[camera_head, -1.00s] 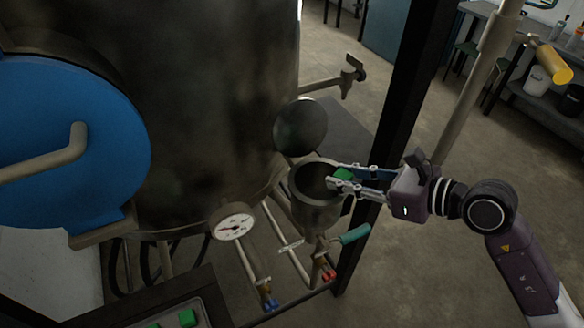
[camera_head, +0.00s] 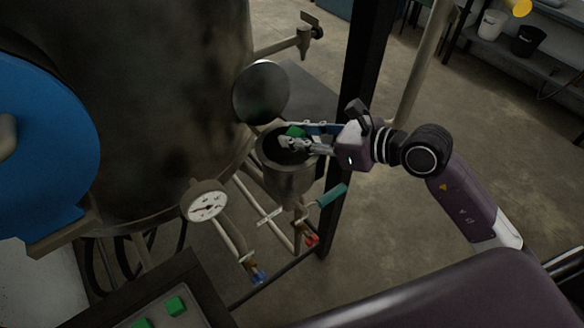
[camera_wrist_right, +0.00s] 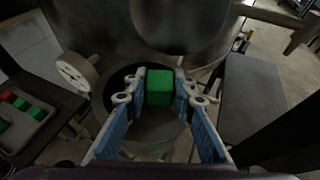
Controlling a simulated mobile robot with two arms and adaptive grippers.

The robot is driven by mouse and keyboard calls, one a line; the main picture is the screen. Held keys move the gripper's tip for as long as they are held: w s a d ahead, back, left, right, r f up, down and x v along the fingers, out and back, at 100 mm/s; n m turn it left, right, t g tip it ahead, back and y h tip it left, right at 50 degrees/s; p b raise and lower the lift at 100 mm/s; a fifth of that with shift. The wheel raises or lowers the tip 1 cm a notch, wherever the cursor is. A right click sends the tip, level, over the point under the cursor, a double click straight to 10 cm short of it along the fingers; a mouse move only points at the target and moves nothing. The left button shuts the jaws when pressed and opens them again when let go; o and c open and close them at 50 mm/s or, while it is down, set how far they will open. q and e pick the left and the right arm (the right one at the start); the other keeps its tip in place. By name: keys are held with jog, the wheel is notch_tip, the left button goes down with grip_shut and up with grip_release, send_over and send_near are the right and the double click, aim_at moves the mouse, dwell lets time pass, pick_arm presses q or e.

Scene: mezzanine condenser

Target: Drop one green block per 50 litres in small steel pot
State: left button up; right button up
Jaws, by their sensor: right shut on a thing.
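My right gripper (camera_head: 296,139) is shut on a green block (camera_head: 295,131) and holds it over the open mouth of the small steel pot (camera_head: 285,182). The wrist view shows the block (camera_wrist_right: 159,88) between the fingertips, with the pot's dark interior around and below it. The pot's round lid (camera_head: 261,92) stands open behind the mouth. More green blocks (camera_head: 176,306) lie in a tray (camera_head: 192,322) at the lower left. The wrist view also shows a red block (camera_wrist_right: 8,96) there. My left gripper is not in view.
A large dark vessel (camera_head: 150,90) with a blue round door (camera_head: 45,150) fills the left. A dial gauge (camera_head: 207,206) sits left of the pot; its reading is too small to tell. A teal-handled valve (camera_head: 332,195) and a black post (camera_head: 362,90) are close by.

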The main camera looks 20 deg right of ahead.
jog(key=o, duration=1.2)
jog(key=shift+c, duration=0.2)
jog(key=v, duration=1.2)
